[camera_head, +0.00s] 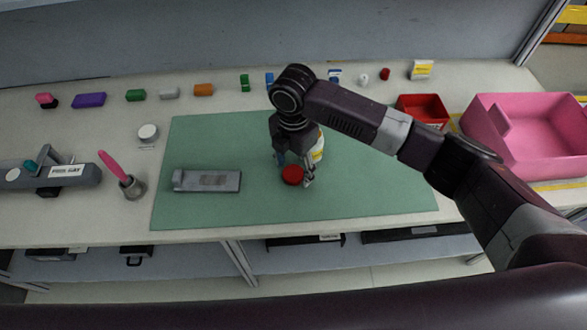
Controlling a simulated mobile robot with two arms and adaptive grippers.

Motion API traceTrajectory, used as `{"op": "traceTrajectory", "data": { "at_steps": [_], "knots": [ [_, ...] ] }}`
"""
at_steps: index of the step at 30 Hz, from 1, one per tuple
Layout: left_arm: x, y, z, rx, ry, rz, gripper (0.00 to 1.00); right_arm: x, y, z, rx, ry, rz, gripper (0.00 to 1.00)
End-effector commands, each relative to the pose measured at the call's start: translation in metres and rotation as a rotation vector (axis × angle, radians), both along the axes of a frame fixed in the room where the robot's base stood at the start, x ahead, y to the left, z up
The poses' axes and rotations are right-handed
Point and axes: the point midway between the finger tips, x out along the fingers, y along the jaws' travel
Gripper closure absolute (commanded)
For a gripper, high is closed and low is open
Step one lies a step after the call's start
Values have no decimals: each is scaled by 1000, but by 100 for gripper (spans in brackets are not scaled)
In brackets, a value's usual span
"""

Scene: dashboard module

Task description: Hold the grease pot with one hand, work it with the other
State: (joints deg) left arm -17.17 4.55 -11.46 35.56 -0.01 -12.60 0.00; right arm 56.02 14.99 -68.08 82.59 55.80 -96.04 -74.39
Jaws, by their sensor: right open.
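My right gripper (295,170) is over the middle of the green mat, pointing down with its fingers apart. A round red lid-like piece (292,175) is between or just in front of its fingertips; I cannot tell if they touch it. A white pot with a yellow label (319,148), likely the grease pot, stands just behind the gripper and to its right, partly hidden by it. I cannot tell whether the red piece sits on a pot or lies loose. My left gripper is not in view.
The green mat (390,195) also bears a grey block (207,181) at left. A grey cup (134,188) with a pink-handled tool stands left of the mat. A red bin (423,108) and a pink bin (535,140) are at right. Several small coloured pieces line the back.

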Motion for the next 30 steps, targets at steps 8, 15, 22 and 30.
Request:
{"op": "traceTrajectory", "data": {
  "at_steps": [8,15,22,30],
  "knots": [
    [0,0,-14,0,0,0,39,1,1,56,3,-4,0,43],
    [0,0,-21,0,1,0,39,1,1,98,2,-2,-1,43],
    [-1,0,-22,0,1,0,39,0,0,112,1,0,-1,43],
    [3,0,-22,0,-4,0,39,0,0,112,1,1,-1,43]
  ]
}}
